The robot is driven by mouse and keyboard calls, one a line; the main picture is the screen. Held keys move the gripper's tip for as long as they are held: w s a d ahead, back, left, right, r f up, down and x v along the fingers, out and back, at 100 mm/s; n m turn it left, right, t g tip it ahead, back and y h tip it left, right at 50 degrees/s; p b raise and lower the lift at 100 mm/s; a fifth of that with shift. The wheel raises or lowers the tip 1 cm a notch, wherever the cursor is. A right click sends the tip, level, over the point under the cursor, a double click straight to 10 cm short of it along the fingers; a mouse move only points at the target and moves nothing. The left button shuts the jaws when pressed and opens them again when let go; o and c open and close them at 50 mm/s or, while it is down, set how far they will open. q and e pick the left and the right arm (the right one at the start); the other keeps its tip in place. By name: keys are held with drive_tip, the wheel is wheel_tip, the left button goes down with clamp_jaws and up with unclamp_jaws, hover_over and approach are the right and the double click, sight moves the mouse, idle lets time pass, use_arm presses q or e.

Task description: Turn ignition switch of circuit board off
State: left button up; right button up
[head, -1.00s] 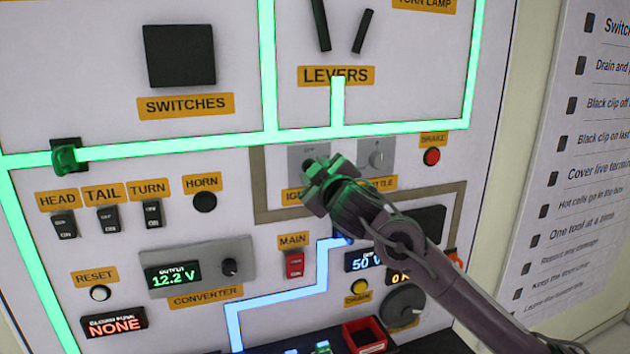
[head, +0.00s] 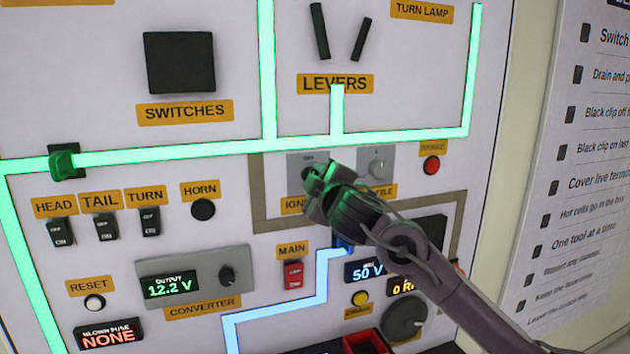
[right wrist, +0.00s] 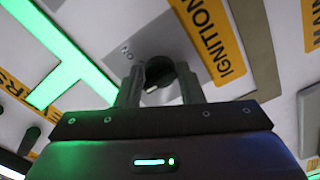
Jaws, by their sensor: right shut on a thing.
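The ignition switch is a dark round knob (right wrist: 160,72) with a pale mark, on a grey plate (head: 296,162) in the middle of the circuit board (head: 215,125). An orange ignition label (right wrist: 222,35) lies beside the plate, and in the head view my gripper partly covers it. My right gripper (head: 318,176) is at the plate. In the right wrist view its two fingers stand on either side of the knob and are shut on it. In the head view the gripper hides the knob. My left gripper is not in view.
The throttle knob (head: 377,166) sits just right of my right gripper, with a red button (head: 431,165) beyond it. The red main switch (head: 293,275) is below. A green-lit strip (head: 400,131) runs above. Free board lies left of the plate.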

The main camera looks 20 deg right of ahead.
drive_tip(key=o, duration=0.9)
drive_tip(key=shift+s, duration=0.1)
drive_tip(key=s+b, duration=0.1)
drive_tip(key=s, duration=0.6)
drive_tip(key=shift+s+b, duration=0.35)
drive_tip(key=shift+d, duration=0.1)
